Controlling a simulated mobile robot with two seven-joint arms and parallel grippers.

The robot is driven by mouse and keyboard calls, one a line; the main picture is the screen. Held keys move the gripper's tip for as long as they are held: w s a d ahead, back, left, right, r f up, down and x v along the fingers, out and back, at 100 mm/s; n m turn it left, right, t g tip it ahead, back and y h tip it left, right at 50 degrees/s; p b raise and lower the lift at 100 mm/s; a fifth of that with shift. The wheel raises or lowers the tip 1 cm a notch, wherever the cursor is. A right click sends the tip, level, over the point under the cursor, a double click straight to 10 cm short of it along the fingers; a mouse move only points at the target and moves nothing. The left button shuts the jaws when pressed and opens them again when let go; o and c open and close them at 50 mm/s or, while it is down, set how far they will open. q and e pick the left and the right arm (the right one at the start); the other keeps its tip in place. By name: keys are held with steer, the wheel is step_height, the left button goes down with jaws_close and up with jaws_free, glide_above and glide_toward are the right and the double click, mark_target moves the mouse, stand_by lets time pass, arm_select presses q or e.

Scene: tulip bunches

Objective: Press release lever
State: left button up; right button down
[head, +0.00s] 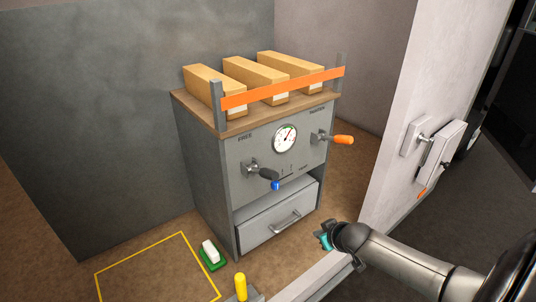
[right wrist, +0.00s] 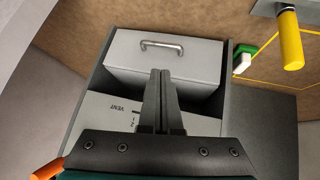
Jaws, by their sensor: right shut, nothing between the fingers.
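A grey cabinet (head: 205,175) has two levers on its front. One, with an orange handle (head: 343,139), sticks out at the upper right. The other, with a dark handle (head: 268,173) and a blue tip (head: 275,185), sits lower left. I cannot tell from the small lettering which is the release lever. My right gripper (head: 325,240) is in front of the cabinet's lower right, below both levers and apart from them. In the right wrist view its fingers (right wrist: 161,75) are together and empty, and an orange handle (right wrist: 47,170) shows at the lower left. My left gripper is not in view.
Below the levers is a drawer (head: 265,232) with a metal handle. A round gauge (head: 285,138) is between them. Three wooden blocks (head: 255,75) lie on top behind an orange bar (head: 285,87). A yellow handle (head: 240,286) stands in front; a pale wall (head: 395,130) is at right.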

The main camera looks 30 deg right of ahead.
steer(key=w+a+r+n+t+y+p, duration=0.1)
steer(key=w+a+r, duration=0.15)
steer(key=r, duration=0.85)
steer(key=w+a+r+n+t+p, duration=0.15)
steer(key=w+r, duration=0.25)
steer(key=r, duration=0.6)
arm_select(q)
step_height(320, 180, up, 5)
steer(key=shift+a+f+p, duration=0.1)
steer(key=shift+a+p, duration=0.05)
steer(key=shift+p, duration=0.65)
arm_select(e)
steer(key=s+a+r+y, duration=0.1)
steer(key=a+r, duration=0.6)
steer(key=r, duration=0.3)
steer(key=shift+s+r+n+y, duration=0.25)
steer(key=shift+s+n+y, duration=0.05)
steer(key=shift+s+n, duration=0.05)
steer(key=shift+w, duration=0.1)
